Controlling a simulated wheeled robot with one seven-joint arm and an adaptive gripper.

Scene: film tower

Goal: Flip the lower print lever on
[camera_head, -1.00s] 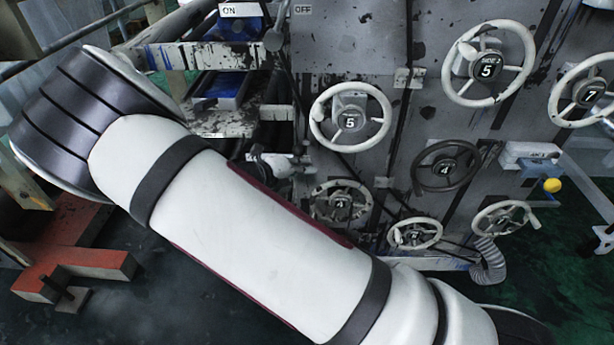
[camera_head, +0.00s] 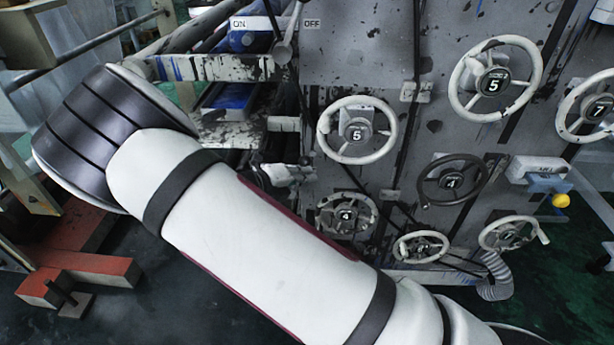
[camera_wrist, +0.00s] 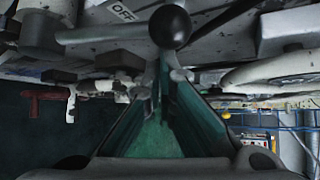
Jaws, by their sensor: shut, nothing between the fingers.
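In the wrist view, a black ball knob (camera_wrist: 170,27) is at the end of a grey rod (camera_wrist: 95,34), just beyond my fingertips. An OFF label (camera_wrist: 123,11) is above the rod. My gripper (camera_wrist: 164,78) is shut and empty, its tips close below the knob; I cannot tell whether they touch. In the head view, a grey lever (camera_head: 286,45) hangs between an ON label (camera_head: 239,24) and an OFF label (camera_head: 312,23). I cannot tell whether it is the same lever. My gripper is not clearly seen there; my white arm covers the lower middle.
Several handwheels, including a white one (camera_head: 357,130) and a dark one (camera_head: 450,181), stick out from the grey machine panel (camera_head: 350,55) at right. An orange-red base (camera_head: 90,270) lies on the floor at left. A yellow knob (camera_head: 560,201) is at right.

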